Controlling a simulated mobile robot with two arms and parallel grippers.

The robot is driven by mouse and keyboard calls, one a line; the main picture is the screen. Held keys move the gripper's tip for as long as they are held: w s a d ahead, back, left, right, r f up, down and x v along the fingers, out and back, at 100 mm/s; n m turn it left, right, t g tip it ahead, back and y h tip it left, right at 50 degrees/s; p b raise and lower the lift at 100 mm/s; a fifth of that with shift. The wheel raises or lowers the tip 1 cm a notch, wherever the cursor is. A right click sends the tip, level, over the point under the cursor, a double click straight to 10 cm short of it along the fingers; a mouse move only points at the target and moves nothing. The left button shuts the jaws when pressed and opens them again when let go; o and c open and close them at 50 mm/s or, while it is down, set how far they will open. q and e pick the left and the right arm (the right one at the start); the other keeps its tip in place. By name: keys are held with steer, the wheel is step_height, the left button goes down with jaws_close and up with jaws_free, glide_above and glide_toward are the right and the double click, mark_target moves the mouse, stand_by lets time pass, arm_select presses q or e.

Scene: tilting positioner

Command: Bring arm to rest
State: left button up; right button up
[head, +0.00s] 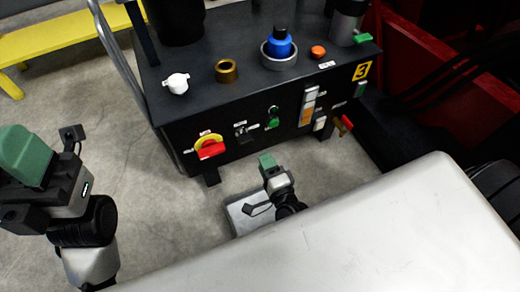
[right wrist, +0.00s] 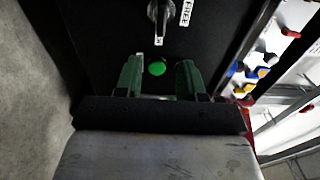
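My right gripper (head: 267,163) is in front of the dark control cart (head: 222,112), low in the head view. In the right wrist view its two green fingers (right wrist: 157,78) are spread apart with nothing between them. A round green button (right wrist: 156,68) shows beyond the gap, on the black panel; I see no contact. My left gripper (head: 25,155) is at the left edge of the head view, over bare floor and away from the cart. Its green fingers show as one block, so its opening is unclear.
The cart's front carries a red emergency knob (head: 210,149) on yellow and a red-handled lever (head: 346,122). A white knob (head: 177,83), brass ring (head: 227,71) and blue part (head: 280,45) stand on top. A yellow bench (head: 60,33) is at the back left. Floor at left is clear.

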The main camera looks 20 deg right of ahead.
steer(key=shift+s, duration=0.3)
steer(key=shift+r, duration=0.1)
